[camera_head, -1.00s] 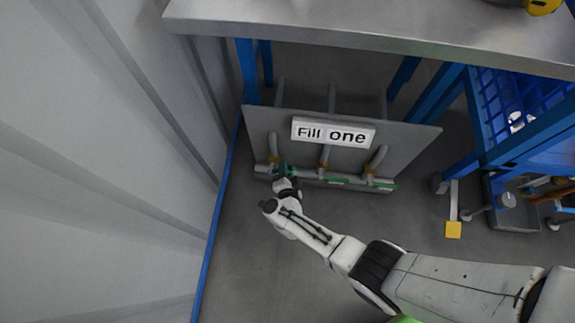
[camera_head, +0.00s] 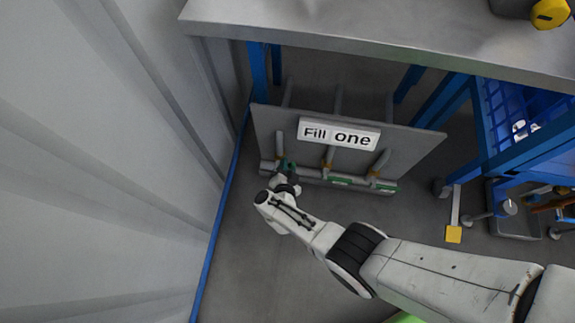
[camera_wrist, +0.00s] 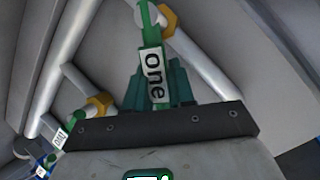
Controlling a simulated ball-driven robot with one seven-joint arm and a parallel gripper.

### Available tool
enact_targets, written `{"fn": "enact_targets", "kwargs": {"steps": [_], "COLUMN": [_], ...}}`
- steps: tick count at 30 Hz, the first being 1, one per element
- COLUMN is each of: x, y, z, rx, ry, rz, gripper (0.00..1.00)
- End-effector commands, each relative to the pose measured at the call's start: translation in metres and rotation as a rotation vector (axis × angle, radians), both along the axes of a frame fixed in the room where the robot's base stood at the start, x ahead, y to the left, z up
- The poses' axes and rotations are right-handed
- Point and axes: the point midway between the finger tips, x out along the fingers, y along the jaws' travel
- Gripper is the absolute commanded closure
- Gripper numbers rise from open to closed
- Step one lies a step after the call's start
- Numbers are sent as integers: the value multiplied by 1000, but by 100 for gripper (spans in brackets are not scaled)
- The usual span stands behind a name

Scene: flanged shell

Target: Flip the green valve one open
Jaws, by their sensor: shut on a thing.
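The green valve handle (camera_wrist: 153,72) with a white label reading "one" stands between my gripper's dark green fingers in the wrist view. My gripper (camera_wrist: 156,88) is shut on this handle. In the head view my gripper (camera_head: 287,171) is at the left end of the low pipe, in front of the grey panel (camera_head: 280,130). There the gripper mostly hides the handle, so its exact angle is hard to tell. A brass-coloured fitting (camera_wrist: 180,18) sits on the pipe by the handle's far end.
Two more green labelled handles (camera_head: 340,181) (camera_head: 382,186) lie along the pipe to the right. A "Fill one" sign (camera_head: 339,134) is on the panel. A metal table (camera_head: 380,42) overhangs it. A wall stands close on the left. A blue rack (camera_head: 510,150) stands right.

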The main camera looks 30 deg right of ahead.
Motion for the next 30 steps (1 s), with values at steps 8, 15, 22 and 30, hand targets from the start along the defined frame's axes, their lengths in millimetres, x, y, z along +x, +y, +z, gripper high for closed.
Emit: {"fn": "enact_targets", "kwargs": {"steps": [8,15,22,30], "x": [0,0,-3,-10], "y": [1,0,-3,-13], "z": [-1,0,-4,-23], "rx": [2,3,46,268], "ry": [1,-1,-35,-196], "rz": [2,2,-1,-2], "gripper": [56,56,56,56]}}
